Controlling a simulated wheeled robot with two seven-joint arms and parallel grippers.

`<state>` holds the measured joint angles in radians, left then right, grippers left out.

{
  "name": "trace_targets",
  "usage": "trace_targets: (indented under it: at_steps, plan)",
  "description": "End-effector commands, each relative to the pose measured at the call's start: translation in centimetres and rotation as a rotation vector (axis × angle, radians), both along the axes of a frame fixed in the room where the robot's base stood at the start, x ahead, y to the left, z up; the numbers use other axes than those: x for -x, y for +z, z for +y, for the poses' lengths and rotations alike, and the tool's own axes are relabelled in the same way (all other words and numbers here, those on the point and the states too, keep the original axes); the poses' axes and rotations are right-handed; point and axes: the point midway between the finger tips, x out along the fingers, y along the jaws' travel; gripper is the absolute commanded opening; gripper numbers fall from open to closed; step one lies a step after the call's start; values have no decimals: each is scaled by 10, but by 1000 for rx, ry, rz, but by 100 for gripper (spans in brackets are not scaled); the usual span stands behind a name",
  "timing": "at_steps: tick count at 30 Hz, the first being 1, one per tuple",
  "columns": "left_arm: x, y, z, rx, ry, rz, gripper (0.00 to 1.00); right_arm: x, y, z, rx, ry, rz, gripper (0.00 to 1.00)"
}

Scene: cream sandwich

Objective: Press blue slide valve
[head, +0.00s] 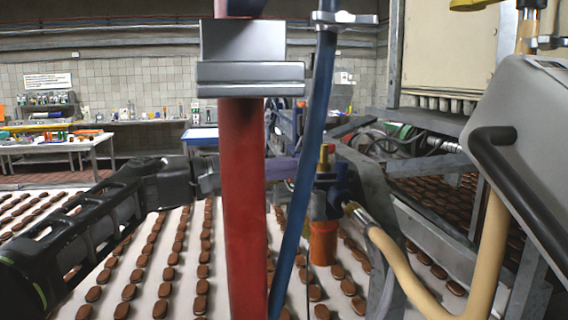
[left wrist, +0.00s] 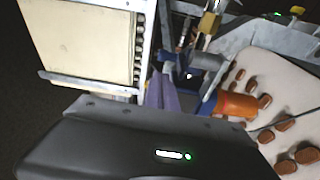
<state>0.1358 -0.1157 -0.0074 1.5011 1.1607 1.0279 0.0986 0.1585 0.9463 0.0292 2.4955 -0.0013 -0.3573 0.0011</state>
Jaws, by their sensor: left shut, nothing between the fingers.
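The blue slide valve (head: 325,187) sits in the middle of the head view, with a brass top and an orange cylinder (head: 322,243) below it. In the left wrist view the blue valve (left wrist: 205,62) is just beyond the fingers, with the orange cylinder (left wrist: 236,105) to the right. My left gripper (head: 288,168) reaches in from the left, behind the red pipe, its purple-grey fingers close to the valve's left side. In the left wrist view the gripper (left wrist: 160,92) is shut and empty. I cannot tell whether it touches the valve. My right gripper is not in view.
A red vertical pipe (head: 242,200) and a blue hose (head: 304,160) stand in front of the valve. A beige hose (head: 400,265) joins it from the right. A conveyor (head: 65,311) with rows of brown biscuits runs underneath. A grey panel with a black handle (head: 525,190) stands at the right.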

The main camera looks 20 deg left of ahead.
Motion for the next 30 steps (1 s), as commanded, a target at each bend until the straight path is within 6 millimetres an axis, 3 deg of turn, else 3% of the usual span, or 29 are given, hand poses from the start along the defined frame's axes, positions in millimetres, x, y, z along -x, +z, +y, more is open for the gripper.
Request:
trace_targets:
  at_steps: [6,13,23,30]
  plan:
    - [-25,3,-29,1,-4,1,0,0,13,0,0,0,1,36]
    - [-38,2,-42,0,-2,-1,0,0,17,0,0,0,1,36]
    - [-38,1,-43,-1,-1,-2,0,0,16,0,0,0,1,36]
    - [-15,-2,-58,-1,-2,-4,0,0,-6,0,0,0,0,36]
